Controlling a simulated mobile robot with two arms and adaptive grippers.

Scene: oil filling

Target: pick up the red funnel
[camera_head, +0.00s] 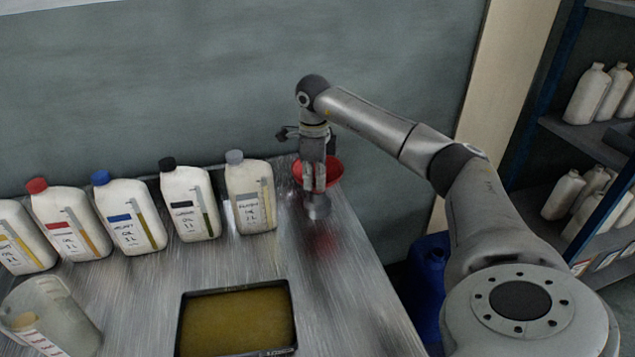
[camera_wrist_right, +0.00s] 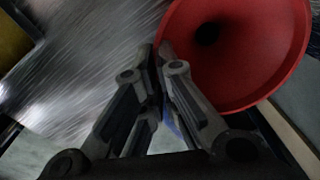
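The red funnel (camera_head: 333,171) is at the back right of the metal table, partly hidden behind my right gripper (camera_head: 317,205). A red reflection shows on the table below it, and the funnel appears raised off the surface. In the right wrist view the funnel (camera_wrist_right: 245,50) fills the upper right, its wide mouth toward the camera and its dark hole visible. The fingers of my right gripper (camera_wrist_right: 158,52) are close together at the funnel's left rim and appear shut on its wall. My left gripper is not in view.
Several oil bottles (camera_head: 190,205) stand in a row along the back. A tray of brownish oil (camera_head: 181,330) lies at the front, with a clear jug (camera_head: 60,315) to its left. A blue container (camera_head: 428,280) stands beyond the table's right edge, near shelves (camera_head: 580,130).

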